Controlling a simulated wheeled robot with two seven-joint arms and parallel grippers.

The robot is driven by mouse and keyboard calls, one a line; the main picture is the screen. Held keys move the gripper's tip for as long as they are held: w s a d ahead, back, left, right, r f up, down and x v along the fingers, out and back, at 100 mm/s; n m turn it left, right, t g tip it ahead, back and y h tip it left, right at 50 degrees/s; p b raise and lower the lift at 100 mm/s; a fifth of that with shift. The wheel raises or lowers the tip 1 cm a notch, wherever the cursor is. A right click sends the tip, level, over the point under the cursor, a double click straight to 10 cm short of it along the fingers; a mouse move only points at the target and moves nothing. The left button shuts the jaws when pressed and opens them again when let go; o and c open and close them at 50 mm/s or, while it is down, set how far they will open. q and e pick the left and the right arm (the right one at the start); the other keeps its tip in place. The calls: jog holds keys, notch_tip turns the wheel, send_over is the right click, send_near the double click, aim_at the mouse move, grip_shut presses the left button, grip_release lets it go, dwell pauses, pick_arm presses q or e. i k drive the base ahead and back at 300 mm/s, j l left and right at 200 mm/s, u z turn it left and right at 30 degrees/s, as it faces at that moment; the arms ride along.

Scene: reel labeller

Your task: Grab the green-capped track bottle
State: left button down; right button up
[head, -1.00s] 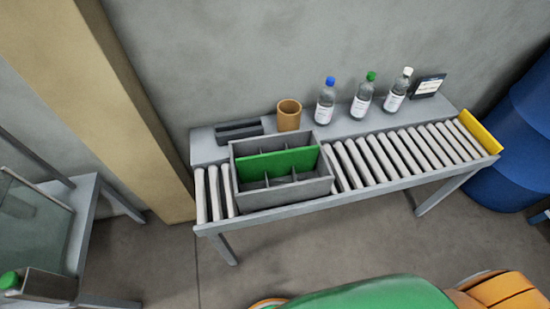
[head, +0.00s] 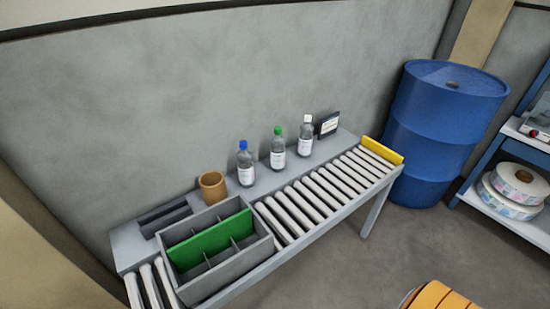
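The green-capped bottle (head: 278,148) stands upright on the grey ledge behind the roller track. It is clear with a white label. A blue-capped bottle (head: 245,164) stands to its left and a white-capped bottle (head: 305,136) to its right, both upright and apart from it. Neither of my grippers shows in the head view.
A grey divided crate (head: 238,270) with a green panel sits on the rollers (head: 315,198). A brown cup (head: 213,187) and a small dark sign (head: 327,125) share the ledge. A yellow end stop (head: 382,151), blue barrel (head: 440,130) and shelf with label reels (head: 520,184) are at right.

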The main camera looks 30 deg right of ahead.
aim_at(277, 150)
jog(key=l+z, duration=0.2)
jog(key=l, duration=0.2)
jog(key=i+l+z, duration=0.15)
jog(key=l, duration=0.2)
jog(key=l+z, duration=0.2)
jog(key=l, duration=0.15)
jog(key=i+l+z, duration=0.2)
jog(key=l, duration=0.15)
jog(key=i+l+z, duration=0.15)
jog(key=l, duration=0.15)
jog(key=k+l, duration=0.05)
